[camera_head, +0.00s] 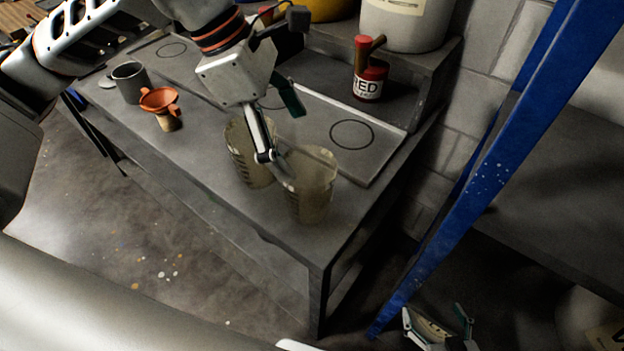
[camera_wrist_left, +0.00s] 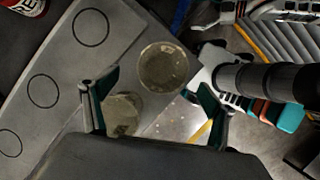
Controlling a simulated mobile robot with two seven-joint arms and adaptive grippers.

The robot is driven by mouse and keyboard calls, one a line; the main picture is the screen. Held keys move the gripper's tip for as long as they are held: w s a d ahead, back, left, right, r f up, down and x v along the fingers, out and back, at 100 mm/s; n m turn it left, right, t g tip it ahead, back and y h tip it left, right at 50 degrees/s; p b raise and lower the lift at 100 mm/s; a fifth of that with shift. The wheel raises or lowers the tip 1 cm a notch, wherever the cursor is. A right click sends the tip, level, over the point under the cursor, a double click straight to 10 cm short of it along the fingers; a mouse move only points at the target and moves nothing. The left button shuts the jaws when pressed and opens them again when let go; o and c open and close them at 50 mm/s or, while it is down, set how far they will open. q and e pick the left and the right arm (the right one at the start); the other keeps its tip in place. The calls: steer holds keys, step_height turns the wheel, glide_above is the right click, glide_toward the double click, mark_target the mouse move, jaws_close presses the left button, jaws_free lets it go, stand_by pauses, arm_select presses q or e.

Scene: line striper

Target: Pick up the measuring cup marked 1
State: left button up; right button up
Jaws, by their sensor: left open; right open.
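Two translucent, brownish measuring cups stand upright on the grey bench (camera_head: 215,190). The nearer cup (camera_head: 312,190) is close to the bench's front right end; the other cup (camera_head: 240,150) is just behind it to the left. I cannot read which is marked 1. My left gripper (camera_head: 282,135) is open over the cups, one finger overlapping them in view. In the left wrist view, one cup (camera_wrist_left: 163,67) lies beyond the space between the fingers (camera_wrist_left: 155,110), and the other cup (camera_wrist_left: 122,112) is by the left finger, partly hidden. My right gripper (camera_head: 438,325) is open, low at bottom right.
An orange funnel (camera_head: 159,99) and a grey mug (camera_head: 129,82) stand at the bench's left. A panel with circles (camera_head: 352,133) lies behind the cups. A blue post (camera_head: 480,160) rises at right.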

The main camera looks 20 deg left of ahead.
mark_target(307, 164)
arm_select(q)
steer(key=x, duration=0.4)
steer(key=p+x, duration=0.1)
steer(key=x, duration=0.1)
steer(key=shift+s+d+f, duration=0.15)
steer(key=shift+s+d, duration=0.05)
steer(key=shift+s, duration=0.05)
steer(key=c, duration=1.3)
arm_select(e)
steer(key=shift+s+r, duration=0.2)
steer(key=shift+r, duration=0.2)
